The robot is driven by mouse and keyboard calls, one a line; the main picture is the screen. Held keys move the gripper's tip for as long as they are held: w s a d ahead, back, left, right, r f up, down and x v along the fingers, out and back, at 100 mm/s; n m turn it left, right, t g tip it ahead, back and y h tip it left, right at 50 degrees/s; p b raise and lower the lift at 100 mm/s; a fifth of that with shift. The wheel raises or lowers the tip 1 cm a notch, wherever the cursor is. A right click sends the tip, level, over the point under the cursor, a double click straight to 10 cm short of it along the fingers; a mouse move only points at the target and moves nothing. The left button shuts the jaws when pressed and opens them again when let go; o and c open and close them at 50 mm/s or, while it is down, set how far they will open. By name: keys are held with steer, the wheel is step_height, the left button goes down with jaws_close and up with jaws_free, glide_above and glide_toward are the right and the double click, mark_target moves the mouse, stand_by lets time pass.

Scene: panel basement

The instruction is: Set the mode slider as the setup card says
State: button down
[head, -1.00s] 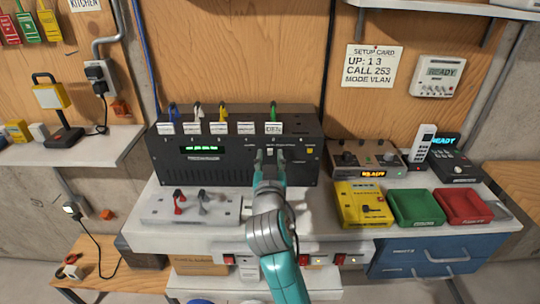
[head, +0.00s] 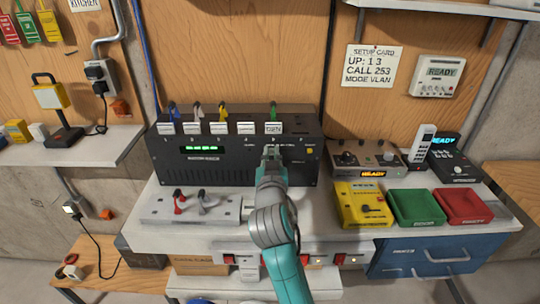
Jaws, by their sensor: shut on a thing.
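The setup card (head: 375,66) hangs on the wooden wall and reads "UP: 1 3, CALL 253, MODE VLAN". The black panel box (head: 220,175) stands on the bench with a lit green display. My gripper (head: 272,152) is at the right part of its front face, shut on the small mode slider knob. The fingers hide the knob and most of the slider's track, so its exact setting cannot be read. Small print shows along the face beside the fingertips, too small to read.
Several coloured cables with white tags stand along the box's top edge. A grey plate with a red and a grey lever (head: 190,205) lies in front left. To the right are a brown unit (head: 367,160), a yellow box (head: 361,205), a green tray (head: 418,222) and a red tray (head: 464,220).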

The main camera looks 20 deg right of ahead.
steer(key=shift+s+d, duration=0.2)
steer(key=shift+d, duration=0.4)
steer(key=shift+s+d, duration=0.15)
steer(key=shift+d, duration=0.4)
steer(key=c, duration=1.2)
jaws_free()
steer(key=shift+o, duration=0.2)
steer(key=v, duration=1.2)
